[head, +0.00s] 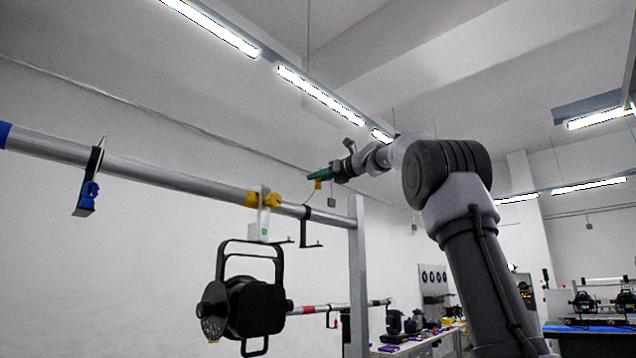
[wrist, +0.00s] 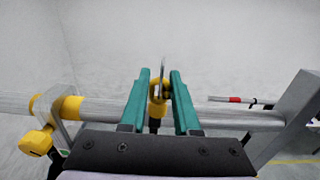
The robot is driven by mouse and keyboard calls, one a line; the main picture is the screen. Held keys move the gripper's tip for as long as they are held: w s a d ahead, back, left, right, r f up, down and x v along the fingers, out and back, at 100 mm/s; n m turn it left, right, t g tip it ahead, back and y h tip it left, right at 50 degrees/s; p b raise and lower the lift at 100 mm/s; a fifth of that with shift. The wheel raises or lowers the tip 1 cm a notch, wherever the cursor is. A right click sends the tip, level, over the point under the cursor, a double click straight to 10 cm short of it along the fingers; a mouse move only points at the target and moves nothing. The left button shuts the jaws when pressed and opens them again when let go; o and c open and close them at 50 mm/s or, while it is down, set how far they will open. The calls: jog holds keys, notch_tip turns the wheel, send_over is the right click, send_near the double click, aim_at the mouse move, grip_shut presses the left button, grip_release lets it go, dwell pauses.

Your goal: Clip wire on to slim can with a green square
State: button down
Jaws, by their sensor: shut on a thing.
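A black par can (head: 255,308) hangs below the silver pipe (head: 165,173) in the head view. Its white clamp (head: 266,212) bears a small green square (head: 264,232). A yellow knob and band (head: 268,199) sit at the clamp's top, and yellow parts also show at the left of the wrist view (wrist: 38,140). My gripper (head: 318,174) is above the pipe's right end. Its teal fingers (wrist: 160,76) are shut on a small yellow clip (wrist: 157,96). A thin dark wire (head: 308,194) hangs from the clip towards the pipe; its lower end is unclear.
A grey upright post (head: 357,270) stands at the pipe's right end. A black bracket (head: 312,232) hangs from the pipe nearby. A blue-and-black clamp (head: 88,185) hangs farther left. A cluttered bench (head: 415,342) stands behind.

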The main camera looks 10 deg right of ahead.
aim_at(318, 188)
jog(key=shift+f, duration=1.8)
jog(key=shift+f, duration=0.65)
jog(key=shift+f, duration=0.9)
jog(key=shift+f, duration=0.35)
jog(key=shift+f, duration=3.8)
jog(key=shift+s+a, duration=0.1)
jog(key=shift+s+a+f, duration=0.1)
jog(key=shift+s+a, duration=1.05)
jog(key=shift+a, duration=0.45)
jog(key=shift+s+a+f, duration=0.1)
jog(key=shift+s+a, duration=1.05)
jog(key=shift+a, duration=0.45)
jog(key=shift+s+a, duration=1.15)
jog(key=shift+a, duration=0.45)
